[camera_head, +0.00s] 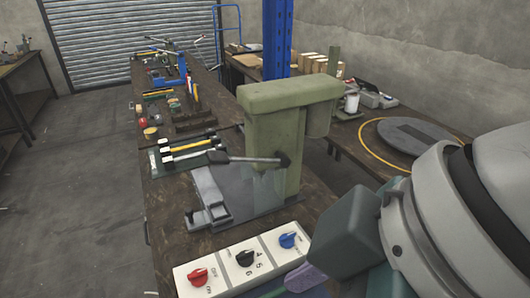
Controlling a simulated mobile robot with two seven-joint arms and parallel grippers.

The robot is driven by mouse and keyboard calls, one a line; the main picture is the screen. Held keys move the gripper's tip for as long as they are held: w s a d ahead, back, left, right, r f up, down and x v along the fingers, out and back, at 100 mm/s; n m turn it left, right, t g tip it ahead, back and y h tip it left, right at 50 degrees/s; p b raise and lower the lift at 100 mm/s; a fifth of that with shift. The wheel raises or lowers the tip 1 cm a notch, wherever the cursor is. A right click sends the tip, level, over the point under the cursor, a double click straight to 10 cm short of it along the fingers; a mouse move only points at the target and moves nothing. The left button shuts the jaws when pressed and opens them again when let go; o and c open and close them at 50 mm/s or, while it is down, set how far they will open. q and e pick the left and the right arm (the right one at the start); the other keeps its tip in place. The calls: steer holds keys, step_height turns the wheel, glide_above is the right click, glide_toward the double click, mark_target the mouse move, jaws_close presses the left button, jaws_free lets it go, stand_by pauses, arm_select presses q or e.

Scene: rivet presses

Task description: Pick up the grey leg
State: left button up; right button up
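A long light-grey metal piece (209,188), possibly the grey leg, lies at the base of a green press (272,150). Its near end has a small upright part. I cannot be sure that it is the leg and not part of the press. My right arm comes in from the lower right, in front of the bench. Its fingers are hidden or cut off at the bottom edge, so their opening does not show. My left gripper is not in view.
The press has a dark lever (245,159) reaching left over the bench (165,222). A control box (245,261) with red, black and blue knobs sits at the near edge. Tools lie farther back. A round grey plate (412,136) is on the right table.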

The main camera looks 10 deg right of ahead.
steer(key=w+d+f+n+g+h+b, duration=0.1)
steer(key=f+n+b, duration=0.2)
steer(key=f+b, duration=0.6)
steer(key=w+d+f+n+g+h+b, duration=0.1)
steer(key=w+d+f+n+h+b, duration=0.1)
steer(key=f+b, duration=0.8)
steer(key=w+d+f+n+h+b, duration=0.1)
steer(key=f+n+b, duration=0.3)
steer(key=f+b, duration=0.6)
steer(key=shift+w+d+n+g+b, duration=0.3)
steer(key=shift+d+g+b, duration=0.15)
steer(key=shift+b, duration=0.85)
steer(key=shift+d+f+h, duration=0.15)
steer(key=shift+d+h, duration=0.1)
steer(key=shift+h, duration=0.05)
steer(key=shift+d+f+b, duration=0.1)
steer(key=shift+f+b, duration=0.05)
steer(key=shift+b, duration=0.2)
step_height(320, 180, down, 4)
steer(key=shift+f+b, duration=0.1)
steer(key=shift+b, duration=0.5)
step_height(320, 180, down, 5)
steer(key=shift+w+f+b, duration=0.1)
steer(key=shift+w+b, duration=0.05)
steer(key=shift+b, duration=0.75)
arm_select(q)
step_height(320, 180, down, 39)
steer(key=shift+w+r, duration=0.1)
arm_select(e)
steer(key=shift+c, duration=0.4)
